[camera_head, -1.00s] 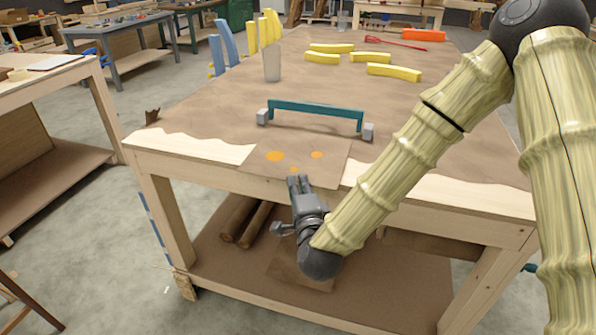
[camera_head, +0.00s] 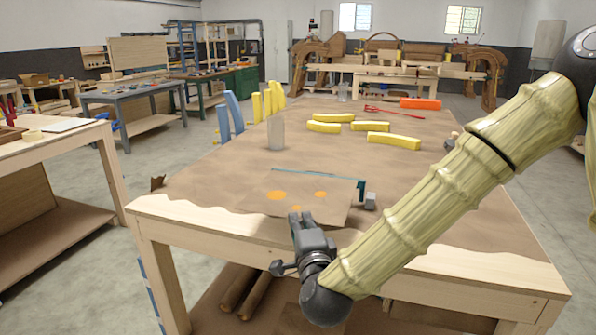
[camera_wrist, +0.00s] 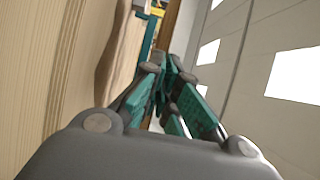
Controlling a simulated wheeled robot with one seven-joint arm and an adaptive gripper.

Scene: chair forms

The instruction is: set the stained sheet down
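I cannot make out the sheet clearly in the wrist view. The gap beneath it cannot be judged.
One grey end block (camera_head: 370,201) of the teal bar shows to the right of the sheet. A translucent cup (camera_head: 276,133), yellow curved pieces (camera_head: 393,142) and an orange piece (camera_head: 420,104) stand or lie farther back.

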